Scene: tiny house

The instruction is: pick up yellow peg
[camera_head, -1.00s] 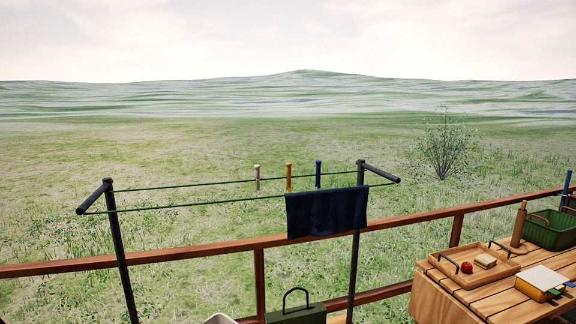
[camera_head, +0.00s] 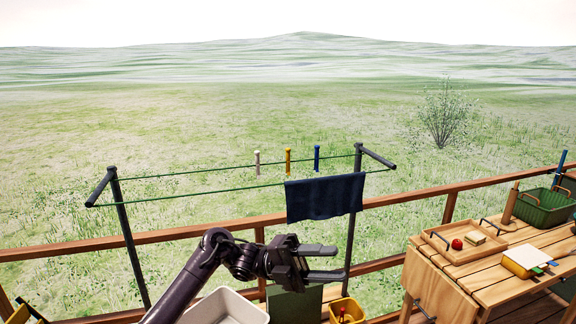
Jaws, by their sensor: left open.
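The yellow peg (camera_head: 288,161) stands upright on the far green line of the clothes rack. A pale peg (camera_head: 257,162) is to its left and a blue peg (camera_head: 317,158) to its right on the same line. My left gripper (camera_head: 338,263) is open and empty, its two fingers pointing right. In the picture it is well below the yellow peg, under the hanging dark blue cloth (camera_head: 325,197). My right gripper is not in view.
The rack's posts (camera_head: 130,240) and near line stand before the wooden railing (camera_head: 60,250). A white bin (camera_head: 225,307) and a yellow bin (camera_head: 347,312) sit below. A wooden table (camera_head: 480,270) at right holds a tray (camera_head: 465,252) and a green basket (camera_head: 545,208).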

